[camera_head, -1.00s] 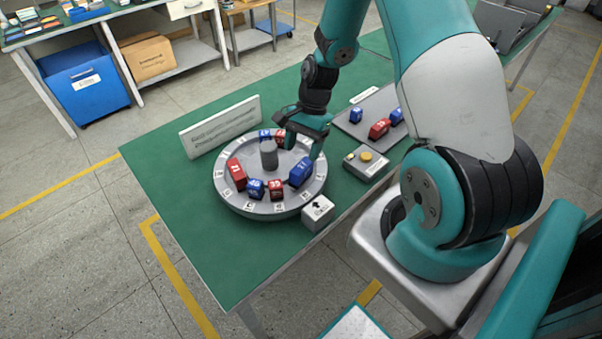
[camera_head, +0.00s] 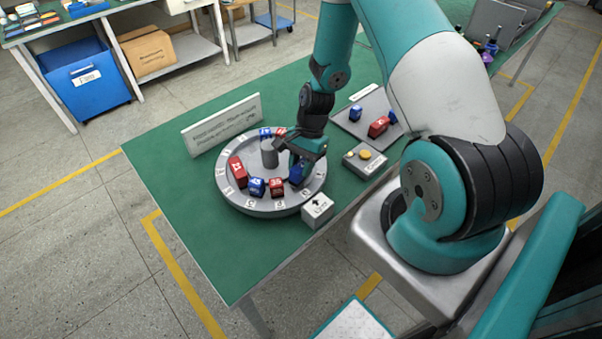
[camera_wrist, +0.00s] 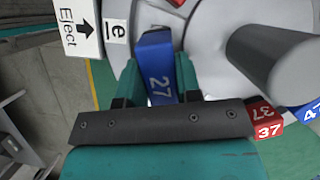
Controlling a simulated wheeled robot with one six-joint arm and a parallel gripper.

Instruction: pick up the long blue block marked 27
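The long blue block marked 27 (camera_wrist: 157,70) lies on the round grey turntable (camera_head: 268,206), on the side near the arrow box. In the wrist view its 27 faces me, and its near end runs in between my fingers. My gripper (camera_wrist: 160,78) straddles it, one teal finger along each long side, with little or no gap. Whether the fingers press on it I cannot tell. In the head view my gripper (camera_head: 304,165) is low over the turntable and hides much of the block (camera_head: 297,175).
On the turntable are a grey centre post (camera_head: 269,153), a red block (camera_head: 237,171), a small blue block (camera_head: 257,187) and a small red block (camera_head: 277,186). The Eject box (camera_head: 317,209) stands close by. A button box (camera_head: 364,158) and a grey tray (camera_head: 350,126) are right.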

